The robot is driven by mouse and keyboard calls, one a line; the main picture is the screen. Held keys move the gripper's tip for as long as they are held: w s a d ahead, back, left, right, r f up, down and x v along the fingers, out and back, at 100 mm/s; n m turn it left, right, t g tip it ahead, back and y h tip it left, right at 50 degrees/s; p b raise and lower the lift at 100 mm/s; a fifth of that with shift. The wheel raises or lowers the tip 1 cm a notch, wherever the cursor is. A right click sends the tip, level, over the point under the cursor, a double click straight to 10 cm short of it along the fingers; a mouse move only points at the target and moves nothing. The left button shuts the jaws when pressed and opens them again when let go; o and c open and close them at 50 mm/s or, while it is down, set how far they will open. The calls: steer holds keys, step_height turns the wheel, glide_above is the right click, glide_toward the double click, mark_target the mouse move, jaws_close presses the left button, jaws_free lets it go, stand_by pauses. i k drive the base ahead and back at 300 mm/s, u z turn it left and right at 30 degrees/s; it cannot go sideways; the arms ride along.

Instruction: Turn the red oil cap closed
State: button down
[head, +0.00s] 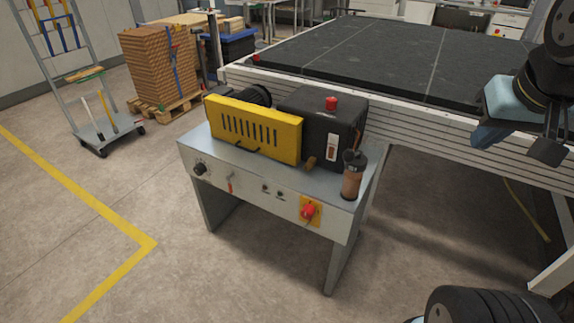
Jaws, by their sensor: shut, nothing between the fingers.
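The red oil cap (331,103) sits on top of the black gearbox housing (313,118) of the roller coater. It looks seated on the housing; its turn angle is too small to tell. My gripper (547,153) is at the upper right of the head view, in front of the dark-topped table's edge. It is shut and empty, well to the right of the cap and apart from it. Part of my arm hides its far side.
A yellow slotted guard (254,130) stands left of the housing. A brown-filled bottle (353,175) stands at the grey bench's (262,178) right corner. A red switch (309,211) is on the bench front. The big table (400,55) lies behind; floor in front is clear.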

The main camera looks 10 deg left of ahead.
mark_target(331, 105)
steer(key=k, duration=0.5)
steer(key=z, duration=0.25)
steer(key=i, duration=1.5)
steer(key=u, duration=0.7)
